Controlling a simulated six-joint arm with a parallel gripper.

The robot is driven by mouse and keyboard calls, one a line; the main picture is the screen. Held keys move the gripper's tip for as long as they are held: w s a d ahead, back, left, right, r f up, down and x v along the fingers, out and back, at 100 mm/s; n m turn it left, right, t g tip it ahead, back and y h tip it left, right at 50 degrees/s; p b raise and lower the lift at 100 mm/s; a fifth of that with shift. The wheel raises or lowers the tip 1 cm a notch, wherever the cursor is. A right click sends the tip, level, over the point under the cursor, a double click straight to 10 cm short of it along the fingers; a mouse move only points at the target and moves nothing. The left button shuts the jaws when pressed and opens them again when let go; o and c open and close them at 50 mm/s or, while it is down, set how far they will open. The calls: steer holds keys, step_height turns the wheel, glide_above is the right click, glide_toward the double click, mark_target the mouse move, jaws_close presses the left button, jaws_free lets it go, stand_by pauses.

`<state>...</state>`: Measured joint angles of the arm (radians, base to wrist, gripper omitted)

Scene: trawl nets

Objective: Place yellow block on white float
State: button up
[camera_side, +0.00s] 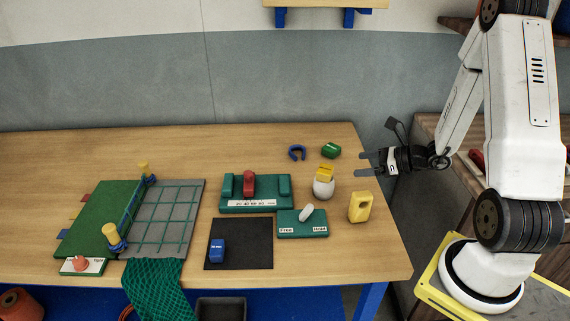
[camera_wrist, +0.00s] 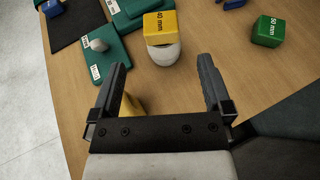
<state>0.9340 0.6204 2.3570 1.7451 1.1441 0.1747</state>
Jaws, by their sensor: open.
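The yellow block (camera_side: 326,173) sits on top of the white float (camera_side: 323,188) on the right part of the table. In the wrist view, the yellow block (camera_wrist: 160,27) carries a dark size label and rests over the rounded white float (camera_wrist: 164,54). My gripper (camera_side: 362,163) is open and empty, off to the right of the block and float and apart from them. In the wrist view, my gripper (camera_wrist: 163,68) has its jaws spread, with the float and block beyond the fingertips.
A yellow piece with a hole (camera_side: 360,208) stands near the right edge. A green block (camera_side: 331,151) and a blue horseshoe piece (camera_side: 297,153) lie behind the float. A green switch base (camera_side: 302,229) and a dark mat (camera_side: 238,257) with a blue block (camera_side: 217,251) are left.

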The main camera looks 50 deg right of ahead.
stand_by(0.6)
steer(key=s+a+n+g+y, duration=0.1)
steer(key=s+a+n+g, duration=0.2)
steer(key=a+n+g, duration=0.5)
steer(key=s+a+n+g, duration=0.3)
steer(key=a+n+g, duration=0.1)
steer(key=a+n, duration=0.4)
steer(key=r+n+h, duration=0.1)
steer(key=n+h, duration=0.1)
steer(key=n, duration=0.3)
steer(key=w+r+n+t+h, duration=0.1)
steer(key=n+h, duration=0.1)
steer(key=n, duration=0.3)
steer(key=a+r+n+t+h, duration=0.1)
steer(key=n+h, duration=0.1)
steer(key=n, duration=0.3)
steer(key=shift+w+a+r+n, duration=0.1)
steer(key=shift+w+r+n, duration=0.1)
steer(key=shift+w+n, duration=0.15)
